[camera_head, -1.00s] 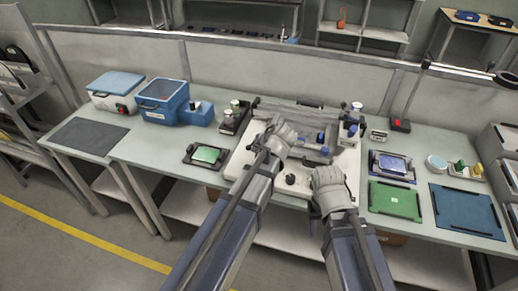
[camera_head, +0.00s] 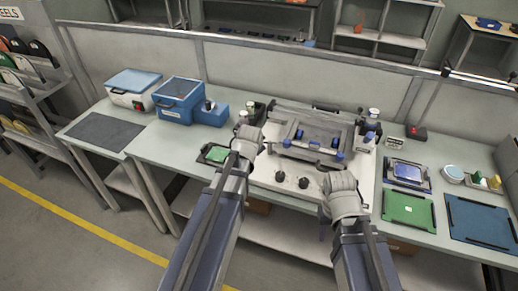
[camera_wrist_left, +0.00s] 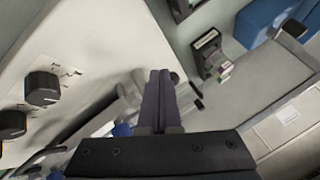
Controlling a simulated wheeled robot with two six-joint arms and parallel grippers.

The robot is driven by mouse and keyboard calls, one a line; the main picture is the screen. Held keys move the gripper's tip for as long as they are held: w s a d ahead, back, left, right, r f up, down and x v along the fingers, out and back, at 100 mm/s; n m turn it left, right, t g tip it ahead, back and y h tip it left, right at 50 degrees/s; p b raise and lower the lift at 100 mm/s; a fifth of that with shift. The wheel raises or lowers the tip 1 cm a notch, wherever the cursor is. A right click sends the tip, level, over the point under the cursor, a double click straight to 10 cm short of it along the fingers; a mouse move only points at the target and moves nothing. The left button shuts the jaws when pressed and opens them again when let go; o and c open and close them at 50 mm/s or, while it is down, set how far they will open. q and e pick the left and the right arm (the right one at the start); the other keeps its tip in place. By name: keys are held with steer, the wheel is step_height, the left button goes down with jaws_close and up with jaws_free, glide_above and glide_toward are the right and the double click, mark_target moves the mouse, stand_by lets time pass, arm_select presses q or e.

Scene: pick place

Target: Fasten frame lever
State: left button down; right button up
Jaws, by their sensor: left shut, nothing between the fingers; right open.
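The grey frame (camera_head: 312,118) lies on the white machine (camera_head: 268,178) in the middle of the bench. Small blue parts, perhaps levers, show on it, one at its left (camera_head: 299,134) and one at its front right (camera_head: 340,155). My left gripper (camera_head: 248,137) is at the machine's left edge, left of the frame. In the left wrist view its dark fingers (camera_wrist_left: 158,100) are shut with nothing between them, near a pale handle-like part (camera_wrist_left: 130,92). My right gripper (camera_head: 338,184) is at the machine's front right, apart from the frame; it is open, its fingertips mostly hidden.
Two black knobs (camera_head: 292,180) stand on the machine's front. A tray with a green board (camera_head: 217,152) is close to my left gripper. A blue device tray (camera_head: 408,173) and a green mat (camera_head: 409,208) lie on the right. Blue boxes (camera_head: 180,98) stand at the back left.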

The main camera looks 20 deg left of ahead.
arm_select(q)
steer(key=shift+w+a, duration=0.25)
steer(key=shift+d, duration=0.1)
steer(key=shift+w+d, duration=0.4)
steer(key=shift+d, duration=0.15)
steer(key=shift+s, duration=0.15)
